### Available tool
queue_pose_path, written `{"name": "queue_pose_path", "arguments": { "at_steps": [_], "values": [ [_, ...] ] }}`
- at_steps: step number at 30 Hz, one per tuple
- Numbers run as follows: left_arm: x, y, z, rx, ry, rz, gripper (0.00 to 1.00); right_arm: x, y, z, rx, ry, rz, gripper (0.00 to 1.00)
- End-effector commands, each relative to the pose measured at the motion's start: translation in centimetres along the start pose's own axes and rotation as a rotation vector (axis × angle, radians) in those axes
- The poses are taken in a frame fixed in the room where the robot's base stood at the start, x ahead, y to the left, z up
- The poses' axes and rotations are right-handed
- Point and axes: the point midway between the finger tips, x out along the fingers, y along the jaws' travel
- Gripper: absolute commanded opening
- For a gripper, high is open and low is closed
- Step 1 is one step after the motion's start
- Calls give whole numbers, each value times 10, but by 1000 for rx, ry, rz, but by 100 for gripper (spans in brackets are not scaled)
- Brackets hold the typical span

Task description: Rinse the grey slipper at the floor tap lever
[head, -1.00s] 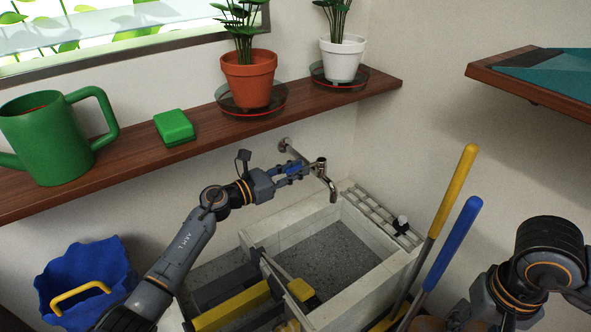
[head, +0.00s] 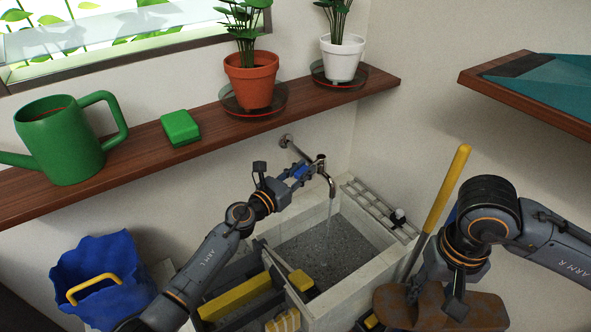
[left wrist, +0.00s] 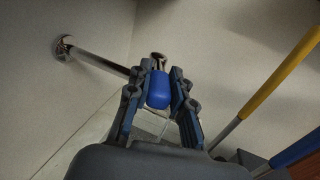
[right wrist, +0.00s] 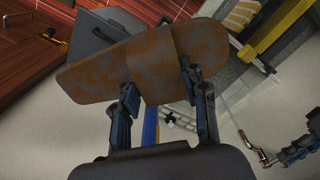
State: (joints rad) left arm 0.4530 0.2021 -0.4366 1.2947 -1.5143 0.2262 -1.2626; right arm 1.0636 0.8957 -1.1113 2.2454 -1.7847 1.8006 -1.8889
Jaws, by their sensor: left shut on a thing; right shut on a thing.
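The slipper (head: 485,312) looks brown and blotchy, as if dirty; little grey shows. My right gripper (head: 455,298) is shut on it and holds it at the right side of the basin. It fills much of the right wrist view (right wrist: 100,78), with the fingers (right wrist: 160,85) at its edge. The metal tap (head: 331,184) sticks out from the wall above the basin, and a thin stream of water (head: 330,212) falls from it. My left gripper (head: 296,174) is shut on the blue tap lever (left wrist: 158,92), seen between its fingers in the left wrist view.
The stone basin (head: 375,268) has a slatted rack (head: 375,208) at its back right. A yellow-handled tool (head: 446,200) leans beside it. A wooden shelf (head: 215,133) with pots and a watering can runs above.

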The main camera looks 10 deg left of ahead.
Motion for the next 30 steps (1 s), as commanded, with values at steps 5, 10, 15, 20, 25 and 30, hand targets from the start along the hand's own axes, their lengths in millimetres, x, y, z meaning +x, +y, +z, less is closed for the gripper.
{"name": "queue_pose_path", "arguments": {
  "at_steps": [5, 10, 15, 20, 25, 30],
  "values": [
    [0, 0, 0, 1, 1, 0, 42, 0, 0, 0, 0, 0, 0, 9],
    [0, 0, 0, 1, 1, 0, 45, 0, 0, 0, 0, 0, 0, 9],
    [-2, 1, 0, 1, 1, 0, 45, 0, 0, 0, 0, 1, 0, 9],
    [-15, 2, -1, 5, 3, 1, 45, 0, 0, 0, 0, 1, 0, 9],
    [-46, 2, -2, 6, 4, 0, 45, 0, 0, 0, 0, 1, 0, 9],
    [-81, 1, -2, 4, 4, -1, 45, 0, 0, 0, 0, 1, 0, 9]
  ]
}}
